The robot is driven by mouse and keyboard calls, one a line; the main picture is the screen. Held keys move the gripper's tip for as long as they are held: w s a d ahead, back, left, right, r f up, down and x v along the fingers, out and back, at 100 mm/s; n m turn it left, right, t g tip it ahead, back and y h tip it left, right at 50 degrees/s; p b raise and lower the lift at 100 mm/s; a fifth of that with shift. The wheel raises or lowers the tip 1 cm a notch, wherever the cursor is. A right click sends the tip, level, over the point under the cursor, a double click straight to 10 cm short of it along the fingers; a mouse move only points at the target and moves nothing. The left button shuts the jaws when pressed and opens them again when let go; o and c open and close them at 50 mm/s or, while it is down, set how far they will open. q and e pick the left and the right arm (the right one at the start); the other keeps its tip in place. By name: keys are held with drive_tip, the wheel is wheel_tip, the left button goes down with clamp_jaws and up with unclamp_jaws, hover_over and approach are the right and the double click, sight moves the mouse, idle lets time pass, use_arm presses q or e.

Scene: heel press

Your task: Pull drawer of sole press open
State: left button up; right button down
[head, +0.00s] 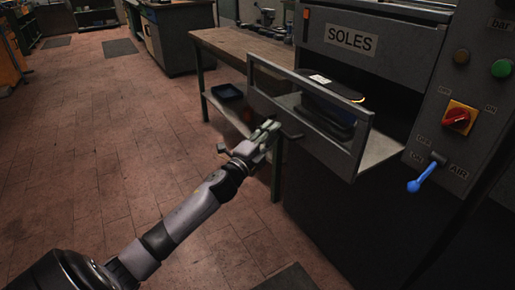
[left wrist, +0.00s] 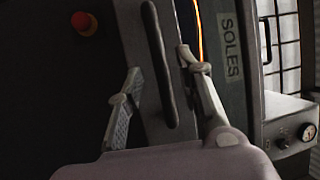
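The sole press (head: 330,60), marked SOLES, stands at the right of the head view. Its drawer (head: 362,146) has a grey frame front and juts out of the press, with dark soles (head: 325,112) inside. The dark bar handle (head: 291,134) is on the drawer front; it also shows in the left wrist view (left wrist: 160,65). My left gripper (head: 270,130) is at the drawer front beside the handle. In the left wrist view its fingers (left wrist: 158,63) are apart, with the handle between them in the picture. Contact cannot be told. My right gripper is out of view.
A control panel with a red switch (head: 457,118) and a blue lever (head: 427,172) is right of the drawer. The tiled floor on the left is clear.

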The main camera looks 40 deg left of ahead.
use_arm(q)
drive_tip(key=s+f, duration=0.1)
drive_tip(key=s, duration=0.7)
drive_tip(key=shift+s+f, duration=0.25)
drive_tip(key=shift+s, duration=0.05)
